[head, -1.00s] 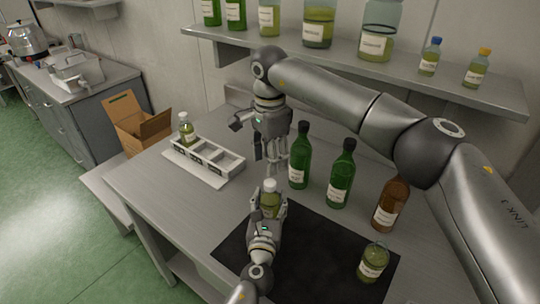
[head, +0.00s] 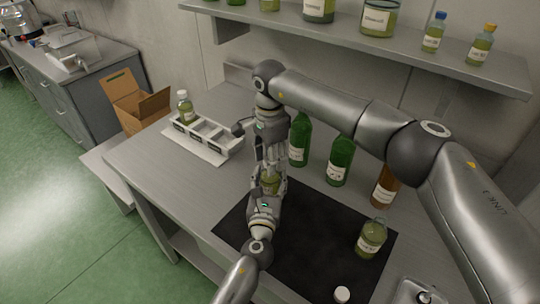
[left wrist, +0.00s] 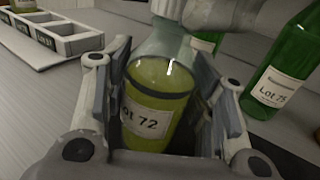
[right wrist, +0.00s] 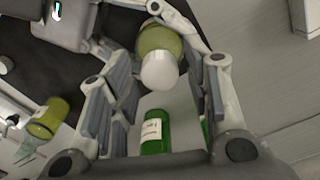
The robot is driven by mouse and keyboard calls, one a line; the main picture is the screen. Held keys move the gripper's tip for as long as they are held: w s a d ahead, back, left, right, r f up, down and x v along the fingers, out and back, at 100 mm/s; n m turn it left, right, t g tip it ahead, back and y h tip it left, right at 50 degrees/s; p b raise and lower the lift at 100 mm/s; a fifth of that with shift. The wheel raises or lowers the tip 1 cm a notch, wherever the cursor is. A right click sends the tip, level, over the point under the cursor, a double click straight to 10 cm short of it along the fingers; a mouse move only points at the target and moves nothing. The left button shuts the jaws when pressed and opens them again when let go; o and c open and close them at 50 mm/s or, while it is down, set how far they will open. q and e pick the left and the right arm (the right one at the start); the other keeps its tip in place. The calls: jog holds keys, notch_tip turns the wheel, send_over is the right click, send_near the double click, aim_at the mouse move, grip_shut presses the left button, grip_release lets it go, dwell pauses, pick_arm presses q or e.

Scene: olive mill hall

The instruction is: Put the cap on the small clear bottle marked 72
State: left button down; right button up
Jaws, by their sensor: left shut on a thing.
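The small clear bottle (left wrist: 158,95) with yellow-green oil and a "Lot 72" label stands upright between the fingers of my left gripper (head: 268,192), which is shut on it. It also shows in the right wrist view (right wrist: 158,38). A white cap (right wrist: 160,70) is at the top of this bottle; whether it is fully seated I cannot tell. My right gripper (right wrist: 158,75) is directly above, pointing down, its fingers open on both sides of the cap with gaps visible. The fingers hide the bottle top in the head view.
Green bottles (head: 340,162) and a brown bottle (head: 384,190) stand close to the right. A white round cap-like thing (head: 342,294) is near the front. A white rack (head: 222,145) holds another bottle (head: 185,108).

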grip_shut()
jog(key=m, duration=0.4)
jog(key=shift+m, duration=0.4)
jog(key=m, duration=1)
jog(key=shift+m, duration=0.4)
jog(key=m, duration=1)
jog(key=shift+f, duration=0.1)
jog(key=shift+o, duration=1.3)
grip_release()
